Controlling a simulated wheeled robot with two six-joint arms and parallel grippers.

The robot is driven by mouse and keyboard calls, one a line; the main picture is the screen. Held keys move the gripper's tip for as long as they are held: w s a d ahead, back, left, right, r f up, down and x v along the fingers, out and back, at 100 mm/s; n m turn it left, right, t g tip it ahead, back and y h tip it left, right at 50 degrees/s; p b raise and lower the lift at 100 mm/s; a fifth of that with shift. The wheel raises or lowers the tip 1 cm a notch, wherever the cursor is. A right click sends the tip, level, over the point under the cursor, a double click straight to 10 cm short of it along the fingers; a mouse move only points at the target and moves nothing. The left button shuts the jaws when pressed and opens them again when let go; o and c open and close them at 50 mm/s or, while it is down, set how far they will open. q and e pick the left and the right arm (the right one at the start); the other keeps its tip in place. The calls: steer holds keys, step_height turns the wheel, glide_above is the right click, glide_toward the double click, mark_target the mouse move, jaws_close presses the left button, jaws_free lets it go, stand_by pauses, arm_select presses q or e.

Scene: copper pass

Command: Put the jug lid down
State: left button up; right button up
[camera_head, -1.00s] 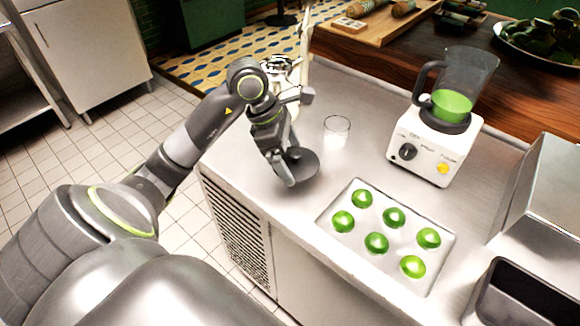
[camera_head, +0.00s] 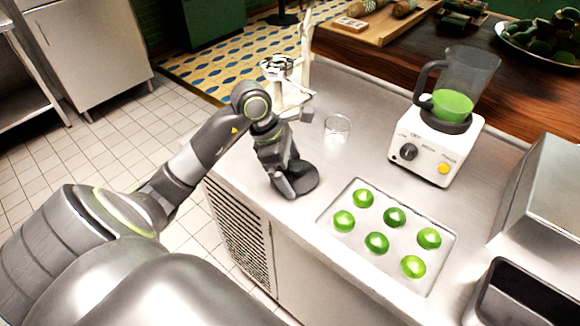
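The dark round jug lid (camera_head: 308,181) is at the front left of the steel counter, level and at or just above its surface. I cannot tell for sure whether it touches. My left gripper (camera_head: 287,180) points down over the lid, with its fingers around the lid's middle; the knob is hidden by them. It appears shut on the lid. The blender jug (camera_head: 468,75) stands without a lid on its white base (camera_head: 425,155), with green liquid inside. My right gripper is out of view.
A tray (camera_head: 335,249) with several green halved fruits lies to the right of the lid. A clear glass (camera_head: 337,130) stands behind the lid, and a metal and white citrus press (camera_head: 285,85) further back. A steel box (camera_head: 550,200) is at the right.

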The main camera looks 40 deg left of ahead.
arm_select(q)
steer(key=shift+r, duration=0.2)
steer(key=shift+a+r, duration=0.2)
steer(key=shift+r, duration=0.1)
steer(key=v, duration=1.1)
steer(key=shift+s+r, duration=0.1)
